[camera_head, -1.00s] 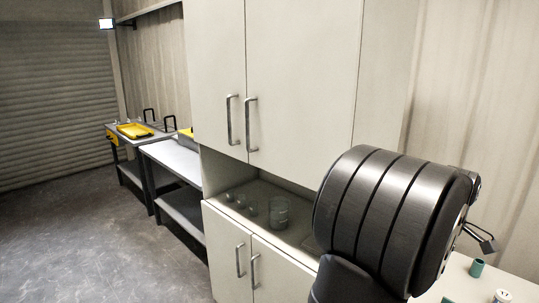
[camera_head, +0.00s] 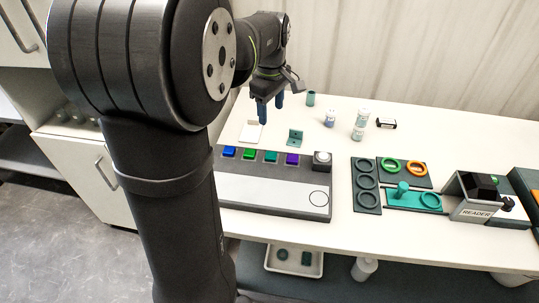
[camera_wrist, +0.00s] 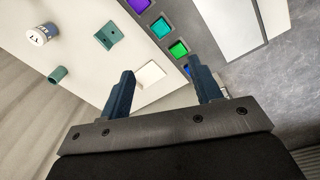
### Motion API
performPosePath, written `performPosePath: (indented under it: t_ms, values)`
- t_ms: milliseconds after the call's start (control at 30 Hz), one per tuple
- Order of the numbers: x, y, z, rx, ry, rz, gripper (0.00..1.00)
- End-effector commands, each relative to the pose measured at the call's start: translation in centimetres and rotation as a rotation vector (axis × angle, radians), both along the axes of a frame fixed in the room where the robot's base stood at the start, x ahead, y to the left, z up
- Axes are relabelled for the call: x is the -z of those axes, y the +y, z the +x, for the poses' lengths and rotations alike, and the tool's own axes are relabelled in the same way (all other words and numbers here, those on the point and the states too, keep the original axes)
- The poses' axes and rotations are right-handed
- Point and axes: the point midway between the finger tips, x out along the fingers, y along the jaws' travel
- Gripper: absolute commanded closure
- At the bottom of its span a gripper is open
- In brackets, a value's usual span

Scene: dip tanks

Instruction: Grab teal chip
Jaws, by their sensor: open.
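A small teal piece (camera_head: 295,137) with a raised back stands on the white bench, behind the row of coloured squares. It also shows at the upper left in the wrist view (camera_wrist: 109,34). A flat teal square (camera_head: 270,156) sits in the grey dip unit (camera_head: 270,190), between a green and a purple square; it shows in the wrist view too (camera_wrist: 160,28). I cannot tell which of these is the teal chip. My gripper (camera_head: 271,110) is open and empty above the bench, left of the teal piece. Its dark blue fingers (camera_wrist: 162,70) point down near a white square plate (camera_wrist: 150,75).
A teal cylinder (camera_head: 310,98), small bottles (camera_head: 360,125) and a black-and-white item (camera_head: 386,123) stand at the back. Ring holders (camera_head: 367,187) and the reader (camera_head: 474,200) are right. A white tray (camera_head: 293,262) with teal pieces lies below the bench.

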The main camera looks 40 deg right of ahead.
Motion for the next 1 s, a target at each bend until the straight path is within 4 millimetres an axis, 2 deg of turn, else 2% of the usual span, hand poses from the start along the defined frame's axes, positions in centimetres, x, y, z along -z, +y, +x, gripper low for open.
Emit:
performPosePath:
  t_ms: [300,500,600,767,1000]
  values:
    - [0.2,1.3,-1.8,0.65,-0.138,-0.015,0.42]
    - [0.3,1.9,-2.7,0.973,-0.222,0.0,0.42]
    - [0.4,2.0,-2.9,1.067,-0.244,0.009,0.42]
    - [1.0,2.0,-2.9,1.123,-0.258,0.015,0.42]
    - [5.6,1.2,-2.1,1.124,-0.253,0.016,0.42]
